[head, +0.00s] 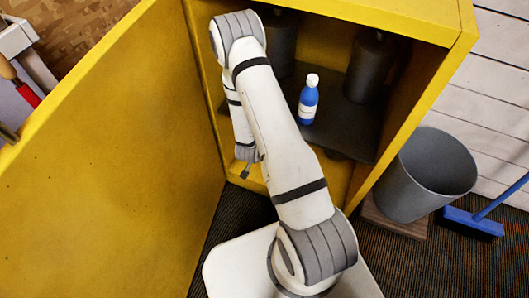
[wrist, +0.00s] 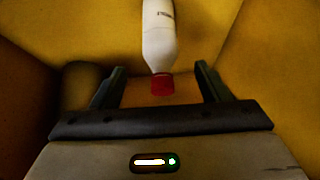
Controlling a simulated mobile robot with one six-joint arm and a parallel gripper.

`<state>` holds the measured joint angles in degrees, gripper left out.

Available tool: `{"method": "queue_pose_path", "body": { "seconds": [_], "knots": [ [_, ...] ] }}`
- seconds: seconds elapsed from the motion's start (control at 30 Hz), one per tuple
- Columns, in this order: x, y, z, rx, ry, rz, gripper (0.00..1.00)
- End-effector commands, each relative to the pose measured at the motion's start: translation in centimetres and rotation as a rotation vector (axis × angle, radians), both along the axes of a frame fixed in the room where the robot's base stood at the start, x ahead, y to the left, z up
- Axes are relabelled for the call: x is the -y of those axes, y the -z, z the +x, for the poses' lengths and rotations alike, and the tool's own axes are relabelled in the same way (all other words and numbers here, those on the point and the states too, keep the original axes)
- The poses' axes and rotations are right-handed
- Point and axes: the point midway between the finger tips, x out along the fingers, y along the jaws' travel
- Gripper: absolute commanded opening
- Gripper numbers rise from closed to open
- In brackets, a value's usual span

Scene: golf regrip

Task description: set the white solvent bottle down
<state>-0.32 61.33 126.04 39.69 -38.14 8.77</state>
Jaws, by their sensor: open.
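The white solvent bottle (wrist: 159,35) shows in the wrist view, with a red cap (wrist: 161,84) pointing toward the bottom of the picture. My gripper (wrist: 159,70) is open, with one finger on either side of the cap end and a visible gap on both sides. The bottle's far end is cut off by the top of the picture, so what it rests on cannot be seen. In the head view my gripper (head: 246,172) is low at the left side of the yellow cabinet's opening (head: 220,110), and the white bottle cannot be made out there.
The yellow door (head: 110,150) is open at left. A grey bin (head: 428,172) and a blue broom (head: 474,221) are at right.

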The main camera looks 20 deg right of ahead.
Motion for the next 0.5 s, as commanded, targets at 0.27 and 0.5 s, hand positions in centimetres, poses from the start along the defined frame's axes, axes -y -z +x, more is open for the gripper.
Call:
{"method": "queue_pose_path", "body": {
  "seconds": [0.27,0.5],
  "knots": [
    [-1.9,-4.1,-1.7,0.000,-0.001,0.000,0.69],
    [-2.2,-4.7,-2.1,0.000,0.000,0.000,0.69]
  ]
}}
